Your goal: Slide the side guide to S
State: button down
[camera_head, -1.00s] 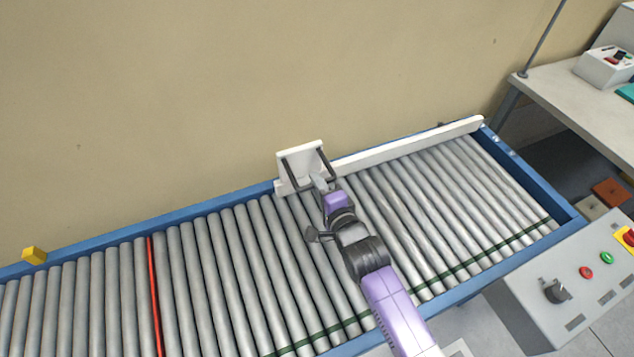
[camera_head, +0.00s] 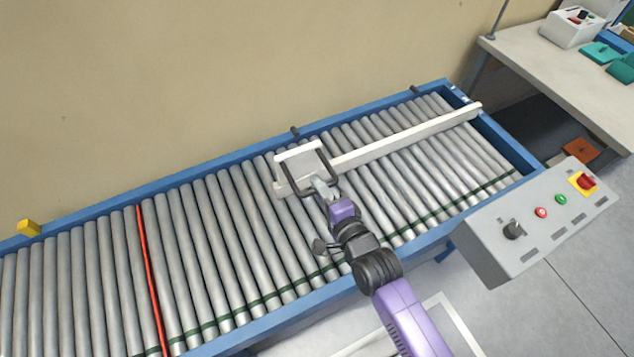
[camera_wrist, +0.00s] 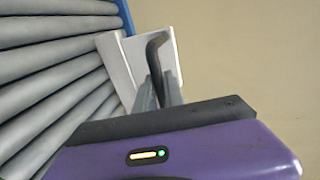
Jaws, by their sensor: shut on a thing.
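The side guide (camera_head: 410,136) is a long white bar lying over the rollers, along the belt. At its left end it has an upright white plate (camera_head: 299,154) with a dark handle (camera_head: 331,167). My gripper (camera_head: 324,186) is shut on this handle. In the wrist view the grey fingers (camera_wrist: 158,92) close around the dark bent handle (camera_wrist: 154,47), with the white plate behind. The guide stands apart from the far blue rail (camera_head: 228,160), with bare rollers between. A dark green line (camera_head: 408,234) crosses the rollers on the near side. I see no readable S mark.
The grey control panel (camera_head: 540,225) with knob and buttons stands at the near right. A red roller (camera_head: 150,280) and a yellow block (camera_head: 29,227) are at the left. A worktable (camera_head: 560,60) stands at the back right. Rollers between guide and green line are clear.

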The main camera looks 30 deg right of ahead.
jog(key=shift+s+f, duration=0.15)
jog(key=shift+s, duration=0.05)
jog(key=c, duration=1.4)
grip_release()
jog(key=shift+c, duration=0.2)
jog(key=shift+s, duration=0.1)
jog(key=b+v, duration=0.1)
jog(key=v, duration=0.6)
jog(key=shift+s, duration=0.35)
jog(key=shift+r, duration=0.2)
